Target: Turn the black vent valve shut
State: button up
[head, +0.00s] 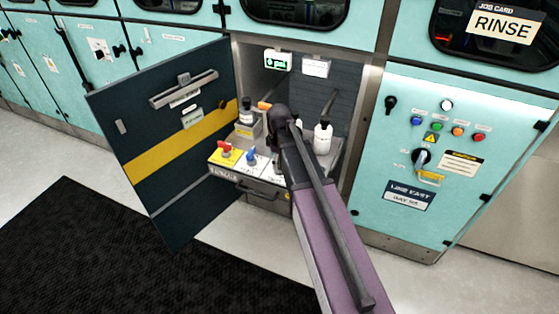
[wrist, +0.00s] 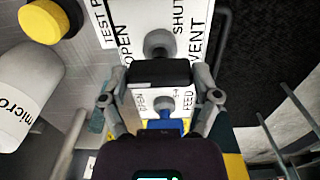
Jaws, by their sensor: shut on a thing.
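The black vent valve (wrist: 160,72) shows in the wrist view as a dark bar handle lying crosswise, with a grey round hub above it in the picture. Its white plate reads VENT, OPEN and SHUT. My gripper (wrist: 160,88) has a finger at each end of the handle and is shut on it. In the head view, my arm hides the vent valve and most of my gripper. A blue valve (head: 251,154), labelled FEED in the wrist view, and a red valve (head: 225,149) stand left of my arm on the panel.
The cabinet's dark door (head: 165,135) stands open at the left. A white bottle (head: 322,138) is right of my arm, and another bottle (head: 246,113) stands at the back left. A white bottle (wrist: 35,95) and a yellow cap (wrist: 50,18) lie left of my gripper.

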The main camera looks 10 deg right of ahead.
jog(key=shift+s+m, duration=0.1)
jog(key=shift+m, duration=0.2)
jog(key=m, duration=0.8)
jog(key=shift+m, duration=0.4)
jog(key=m, duration=0.4)
jog(key=shift+m, duration=2.2)
jog(key=o, duration=1)
jog(key=shift+c, duration=0.2)
jog(key=shift+n, duration=0.3)
